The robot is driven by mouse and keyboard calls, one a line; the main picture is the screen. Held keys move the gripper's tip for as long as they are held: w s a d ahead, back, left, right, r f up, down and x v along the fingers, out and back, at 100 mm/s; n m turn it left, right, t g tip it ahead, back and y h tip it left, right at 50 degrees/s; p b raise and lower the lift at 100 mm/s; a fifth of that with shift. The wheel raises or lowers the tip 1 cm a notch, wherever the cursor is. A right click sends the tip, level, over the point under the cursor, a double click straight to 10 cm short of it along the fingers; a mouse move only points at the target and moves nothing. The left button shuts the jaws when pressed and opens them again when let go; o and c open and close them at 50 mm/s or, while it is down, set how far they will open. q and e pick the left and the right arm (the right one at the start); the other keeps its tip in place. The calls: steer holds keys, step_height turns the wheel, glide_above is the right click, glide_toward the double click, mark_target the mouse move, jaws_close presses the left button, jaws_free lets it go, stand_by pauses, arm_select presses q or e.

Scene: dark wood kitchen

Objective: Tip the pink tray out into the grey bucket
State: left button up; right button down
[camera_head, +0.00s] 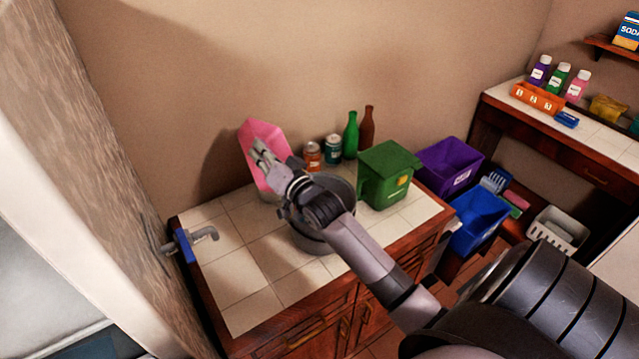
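The pink tray (276,133) is steeply tilted, nearly on end, above the back left of the counter. My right gripper (261,153) is in front of the tray and appears shut on it, though the exact contact is small and partly hidden by the fingers. The grey bucket (345,188) stands upright on the tiled counter, to the right of and below the tray. My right arm passes over the bucket and hides much of its opening, so I cannot see what is inside. My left gripper is not in view.
Two cans (312,156), a green bottle (351,135) and a brown bottle (366,128) stand along the wall. A green bin (386,180) is right of the bucket. The front left tiles (235,275) are clear.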

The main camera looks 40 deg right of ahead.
steer(key=shift+s+d+r+m+t+b, duration=0.75)
steer(key=shift+d+r+m+b, duration=0.3)
steer(key=shift+b, duration=0.5)
